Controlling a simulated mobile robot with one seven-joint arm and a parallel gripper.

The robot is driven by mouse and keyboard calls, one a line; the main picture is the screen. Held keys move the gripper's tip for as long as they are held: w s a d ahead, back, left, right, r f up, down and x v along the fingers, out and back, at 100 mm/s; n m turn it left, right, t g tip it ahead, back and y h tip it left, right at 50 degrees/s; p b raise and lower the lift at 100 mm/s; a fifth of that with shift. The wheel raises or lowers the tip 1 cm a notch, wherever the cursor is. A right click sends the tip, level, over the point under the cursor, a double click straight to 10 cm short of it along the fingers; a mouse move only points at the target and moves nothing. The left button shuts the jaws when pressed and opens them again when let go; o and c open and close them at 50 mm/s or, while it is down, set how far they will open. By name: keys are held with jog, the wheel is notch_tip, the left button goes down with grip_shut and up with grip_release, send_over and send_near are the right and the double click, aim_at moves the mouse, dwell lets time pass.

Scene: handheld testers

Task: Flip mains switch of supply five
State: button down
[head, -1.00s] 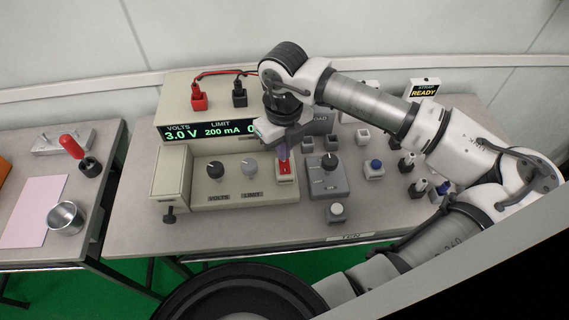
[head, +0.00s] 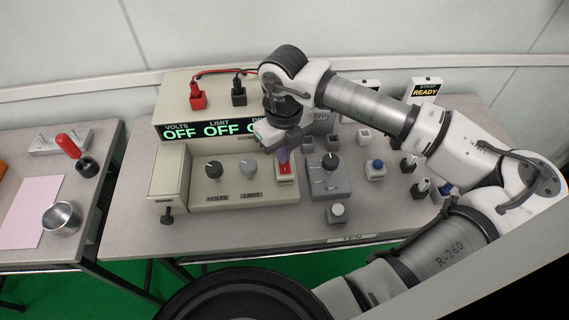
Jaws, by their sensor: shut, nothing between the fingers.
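The beige power supply (head: 172,105) stands on the table, with its control panel in front. Its display (head: 205,130) reads OFF under VOLTS and LIMIT; the right part is hidden by my arm. The red mains switch (head: 285,170) sits at the right end of the panel in a pale housing. My gripper (head: 284,158) is shut and empty, pointing down at the upper end of the switch and partly covering it. I cannot tell whether it touches the switch. I see no number five on the supply.
Two knobs, marked VOLTS (head: 214,170) and LIMIT (head: 248,168), are left of the switch. A grey load box (head: 330,178) stands close on its right. Several small button blocks and plugs lie farther right. The table front left (head: 130,235) is clear.

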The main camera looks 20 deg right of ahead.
jog(key=shift+r+p, duration=1.25)
jog(key=shift+r, duration=2.2)
